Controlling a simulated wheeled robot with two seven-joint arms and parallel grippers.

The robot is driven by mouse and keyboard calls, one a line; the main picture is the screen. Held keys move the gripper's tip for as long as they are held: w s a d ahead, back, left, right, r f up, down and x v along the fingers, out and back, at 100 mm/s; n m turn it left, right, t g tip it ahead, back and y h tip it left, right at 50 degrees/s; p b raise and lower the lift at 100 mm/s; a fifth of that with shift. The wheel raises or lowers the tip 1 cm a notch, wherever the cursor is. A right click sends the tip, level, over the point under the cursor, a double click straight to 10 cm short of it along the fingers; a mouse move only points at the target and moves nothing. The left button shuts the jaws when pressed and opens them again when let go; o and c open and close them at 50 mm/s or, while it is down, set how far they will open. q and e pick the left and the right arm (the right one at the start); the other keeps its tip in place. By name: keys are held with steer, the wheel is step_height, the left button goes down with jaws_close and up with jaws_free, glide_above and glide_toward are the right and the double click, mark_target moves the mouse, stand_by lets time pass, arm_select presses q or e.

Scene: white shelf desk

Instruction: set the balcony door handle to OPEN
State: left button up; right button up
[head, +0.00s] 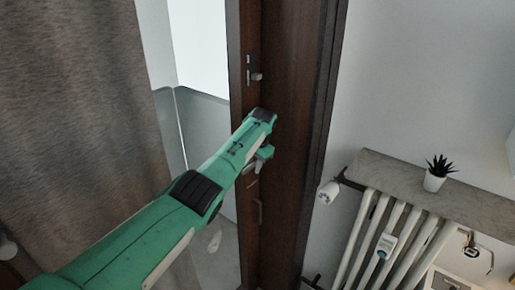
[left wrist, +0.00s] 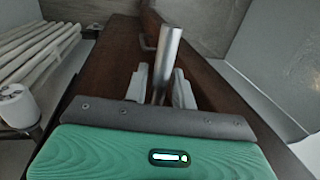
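The balcony door's dark brown frame (head: 289,110) stands upright in the middle of the head view. My left gripper (head: 262,158) is in front of it, with its green arm coming from the lower left. In the left wrist view, a silver metal handle bar (left wrist: 168,58) stands out from the brown wood between the two pale fingers of my left gripper (left wrist: 160,88). The fingers are apart with the bar between them; firm contact does not show. In the head view my gripper largely hides this spot. My right gripper is not in view.
A dark plate with a knob (head: 255,77) sits higher on the frame. A curtain (head: 75,90) hangs at left. At right are a white radiator (head: 400,240), its white valve (head: 328,192), and a grey shelf (head: 400,178) with a potted plant (head: 436,178).

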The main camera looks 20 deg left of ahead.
arm_select(q)
step_height(320, 180, up, 11)
steer(key=d+b, duration=0.2)
steer(key=b, duration=0.1)
steer(key=shift+s+r+b, duration=0.2)
steer(key=shift+s+b, duration=0.1)
steer(key=shift+s, duration=0.1)
steer(key=shift+d, duration=0.1)
